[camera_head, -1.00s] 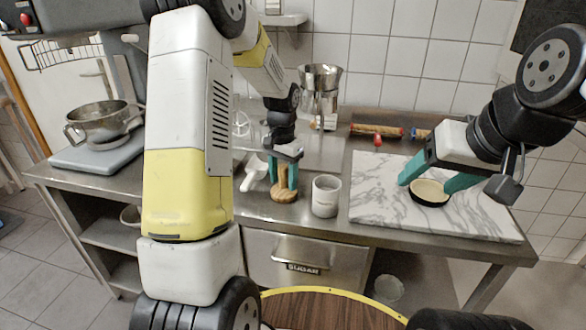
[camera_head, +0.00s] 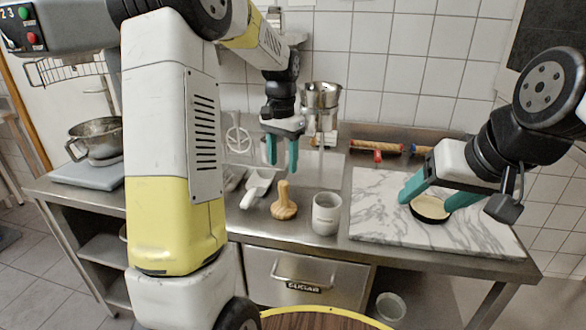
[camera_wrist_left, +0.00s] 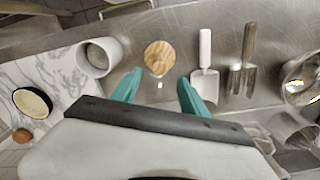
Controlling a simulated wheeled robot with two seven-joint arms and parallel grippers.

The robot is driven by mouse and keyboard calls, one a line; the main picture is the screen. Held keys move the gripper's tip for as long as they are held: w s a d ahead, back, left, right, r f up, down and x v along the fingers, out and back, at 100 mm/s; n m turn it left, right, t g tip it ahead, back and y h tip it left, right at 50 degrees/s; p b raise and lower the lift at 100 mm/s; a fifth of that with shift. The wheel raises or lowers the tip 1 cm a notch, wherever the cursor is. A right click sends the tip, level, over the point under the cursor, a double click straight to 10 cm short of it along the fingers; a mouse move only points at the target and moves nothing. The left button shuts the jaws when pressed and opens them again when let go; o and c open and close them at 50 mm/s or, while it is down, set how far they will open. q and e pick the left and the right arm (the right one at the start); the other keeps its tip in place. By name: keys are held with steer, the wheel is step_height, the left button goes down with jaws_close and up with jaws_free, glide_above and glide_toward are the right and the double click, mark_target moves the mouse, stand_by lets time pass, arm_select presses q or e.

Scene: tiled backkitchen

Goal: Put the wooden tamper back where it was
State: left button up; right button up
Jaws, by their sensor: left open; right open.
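The wooden tamper (camera_head: 284,203) stands upright on the steel counter, left of a white cup (camera_head: 326,213). My left gripper (camera_head: 282,152) is open and empty above the tamper, apart from it. In the left wrist view the tamper (camera_wrist_left: 159,57) appears from above as a round wooden shape, beyond the open teal fingers (camera_wrist_left: 156,88). My right gripper (camera_head: 430,203) is open at the marble board, with its fingers on either side of a small dark pan with a pale inside (camera_head: 430,208). I cannot tell whether they touch it.
A white scoop (camera_head: 257,188) lies left of the tamper. The marble board (camera_head: 385,220) fills the right of the counter. A rolling pin (camera_head: 377,146) and a metal jug (camera_head: 321,105) are at the back. A steel pot (camera_head: 97,142) stands on a scale at left.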

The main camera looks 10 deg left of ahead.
arm_select(q)
steer(key=shift+s+r, duration=0.15)
steer(key=shift+r, duration=0.3)
steer(key=s+d+r+n+t+h, duration=0.1)
steer(key=s+r+n+t, duration=0.1)
steer(key=s, duration=1)
steer(key=s+d+r+n+t+h, duration=0.1)
steer(key=s+r+t, duration=0.3)
steer(key=s, duration=0.8)
step_height(320, 180, up, 2)
steer(key=shift+n, duration=0.7)
